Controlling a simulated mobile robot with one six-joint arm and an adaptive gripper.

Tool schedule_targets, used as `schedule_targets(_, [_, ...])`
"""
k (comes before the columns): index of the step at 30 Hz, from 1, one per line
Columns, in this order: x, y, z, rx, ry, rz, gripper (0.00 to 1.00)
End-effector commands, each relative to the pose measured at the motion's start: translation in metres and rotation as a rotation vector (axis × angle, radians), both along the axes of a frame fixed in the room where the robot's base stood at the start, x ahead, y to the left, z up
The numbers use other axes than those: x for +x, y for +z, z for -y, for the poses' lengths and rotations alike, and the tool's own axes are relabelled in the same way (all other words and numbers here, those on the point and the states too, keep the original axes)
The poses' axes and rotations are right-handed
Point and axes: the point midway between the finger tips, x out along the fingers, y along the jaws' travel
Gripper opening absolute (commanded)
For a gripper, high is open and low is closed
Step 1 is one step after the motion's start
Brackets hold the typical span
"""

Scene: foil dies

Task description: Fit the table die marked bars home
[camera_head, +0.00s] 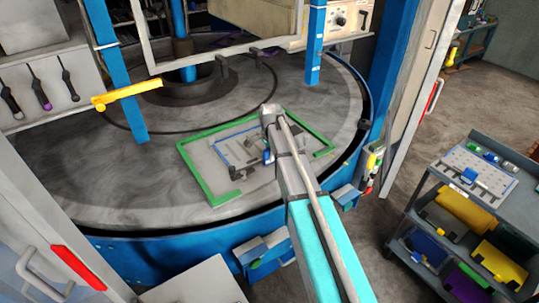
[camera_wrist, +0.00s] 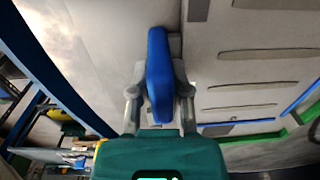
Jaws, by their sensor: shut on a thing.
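In the wrist view my gripper (camera_wrist: 160,85) is shut on a blue block (camera_wrist: 158,62), one finger on each side of it. Grey parts show behind the block. I see no bars mark on it, so I cannot tell whether it is the bars die. A grey plate (camera_wrist: 210,70) with long slots lies beside and beyond the block; I cannot tell whether they touch. In the head view the plate (camera_head: 205,163) lies inside a green frame (camera_head: 190,172) on the round table (camera_head: 80,170). My arm hides much of the gripper there, but a bit of blue (camera_head: 267,156) shows.
Blue posts (camera_head: 127,85) stand on the round table, and a yellow lever (camera_head: 127,95) juts in at left. A small dark block (camera_head: 237,174) sits at the frame's near edge. A trolley (camera_head: 420,195) at right carries a tray (camera_head: 490,187) with coloured pieces. The table's left part is clear.

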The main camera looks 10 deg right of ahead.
Motion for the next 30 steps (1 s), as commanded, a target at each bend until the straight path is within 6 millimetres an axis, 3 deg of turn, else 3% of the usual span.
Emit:
schedule_targets(1, [0.000, -0.001, 0.000, 0.001, 0.000, 0.002, 0.00])
schedule_targets(2, [0.000, 0.000, 0.000, 0.001, 0.000, 0.002, 0.30])
schedule_targets(8, [0.000, 0.000, 0.000, 0.000, 0.000, 0.001, 0.64])
schedule_targets(22, [0.000, 0.001, 0.000, 0.000, 0.000, -0.001, 0.64])
schedule_targets(30, [0.000, 0.015, 0.000, 0.000, 0.000, 0.000, 0.64])
